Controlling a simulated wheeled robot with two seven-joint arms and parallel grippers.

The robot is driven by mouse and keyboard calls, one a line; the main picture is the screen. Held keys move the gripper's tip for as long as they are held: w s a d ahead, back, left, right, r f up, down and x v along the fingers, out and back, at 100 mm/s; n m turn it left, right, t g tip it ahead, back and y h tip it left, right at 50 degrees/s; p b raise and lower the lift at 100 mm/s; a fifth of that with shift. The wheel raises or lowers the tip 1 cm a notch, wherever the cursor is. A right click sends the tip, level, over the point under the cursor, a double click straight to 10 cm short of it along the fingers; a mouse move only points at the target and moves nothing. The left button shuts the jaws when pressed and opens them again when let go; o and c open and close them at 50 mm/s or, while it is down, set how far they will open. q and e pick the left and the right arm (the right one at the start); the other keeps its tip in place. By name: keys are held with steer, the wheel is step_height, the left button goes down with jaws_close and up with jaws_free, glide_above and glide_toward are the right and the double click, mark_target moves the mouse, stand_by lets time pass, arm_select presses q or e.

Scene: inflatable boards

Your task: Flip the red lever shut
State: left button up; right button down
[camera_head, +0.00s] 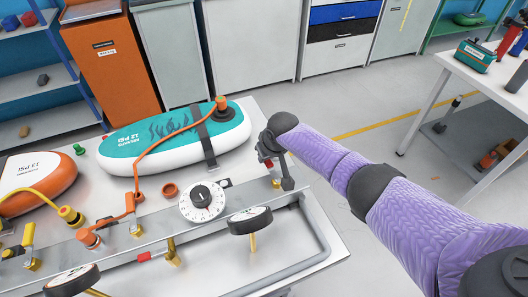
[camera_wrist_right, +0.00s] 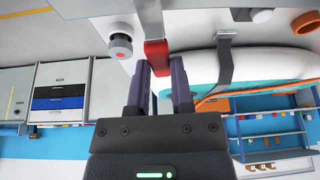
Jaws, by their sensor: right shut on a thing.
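The red lever (camera_wrist_right: 157,52) shows in the right wrist view as a red end piece on a flat metal strip. My right gripper (camera_wrist_right: 160,72) has its two fingers at the sides of this red end and is shut on it. In the head view my right gripper (camera_head: 272,158) is at the right end of the workbench, beside the teal and white board. Only a small bit of red (camera_head: 268,163) shows there, and the gripper covers most of the lever. My left gripper is not in view.
The teal board (camera_head: 150,138) lies strapped on the bench, with an orange hose on it. A white dial (camera_head: 202,201), a round gauge (camera_head: 250,220) and brass valves (camera_head: 172,253) line the front rail. An orange board (camera_head: 35,182) lies at left.

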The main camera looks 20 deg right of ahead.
mark_target(275, 173)
steer(key=shift+d+m, duration=0.2)
steer(key=shift+m, duration=0.2)
stand_by(0.3)
steer(key=c, duration=0.5)
jaws_free()
steer(key=shift+d, duration=0.1)
steer(key=shift+r+p, duration=0.2)
steer(key=shift+p, duration=0.25)
steer(key=p+v, duration=0.5)
steer(key=v, duration=0.4)
steer(key=shift+s+r, duration=0.2)
steer(key=shift+r, duration=0.05)
